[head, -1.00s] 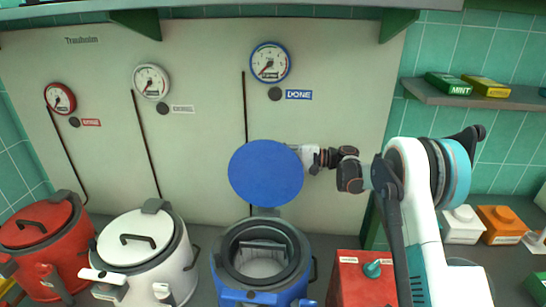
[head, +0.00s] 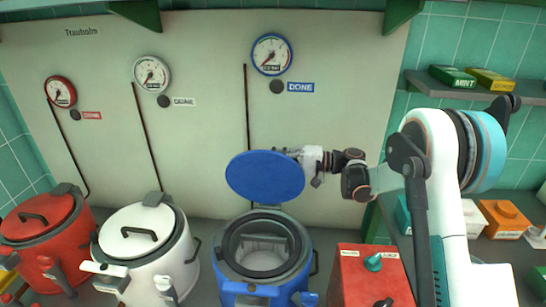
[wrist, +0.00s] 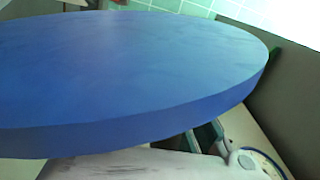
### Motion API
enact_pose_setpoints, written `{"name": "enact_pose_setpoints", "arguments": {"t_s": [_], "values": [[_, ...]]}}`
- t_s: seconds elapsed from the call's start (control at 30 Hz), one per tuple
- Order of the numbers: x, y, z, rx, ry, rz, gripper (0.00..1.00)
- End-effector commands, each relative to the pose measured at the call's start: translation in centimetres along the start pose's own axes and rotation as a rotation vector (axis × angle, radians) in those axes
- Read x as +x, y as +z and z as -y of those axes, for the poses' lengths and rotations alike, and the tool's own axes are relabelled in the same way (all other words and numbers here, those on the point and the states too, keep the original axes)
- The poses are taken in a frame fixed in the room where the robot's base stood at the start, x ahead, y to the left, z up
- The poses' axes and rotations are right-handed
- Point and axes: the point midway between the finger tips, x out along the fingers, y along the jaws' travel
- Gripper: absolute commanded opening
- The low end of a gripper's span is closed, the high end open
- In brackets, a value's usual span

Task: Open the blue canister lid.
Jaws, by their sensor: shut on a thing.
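The blue canister (head: 228,266) stands with its mouth uncovered, and its pale inside shows. Its round blue lid (head: 264,178) is raised behind and above the mouth, tilted back near a grey hinge block at the rear rim. The lid's plain blue face fills much of the wrist view (wrist: 130,70). My gripper (head: 292,153) reaches in from the right and is shut on the lid at its upper right edge. The fingertips are largely hidden behind the lid, so the exact grip cannot be seen.
A white canister (head: 130,232) and a red canister (head: 38,221) stand at left with lids down. A red box (head: 362,278) with a teal knob stands right of the blue canister. A pale panel with dials (head: 272,54) rises close behind; a shelf (head: 420,92) is upper right.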

Motion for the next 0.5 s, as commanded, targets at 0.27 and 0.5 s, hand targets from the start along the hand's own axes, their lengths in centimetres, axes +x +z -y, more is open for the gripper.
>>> {"name": "enact_pose_setpoints", "arguments": {"t_s": [0.27, 0.5], "values": [[0.1, 0.08, 0.24, 0.004, -0.005, 0.004, 0.33], [0.06, 0.02, 0.12, 0.003, -0.003, 0.003, 0.33]]}}
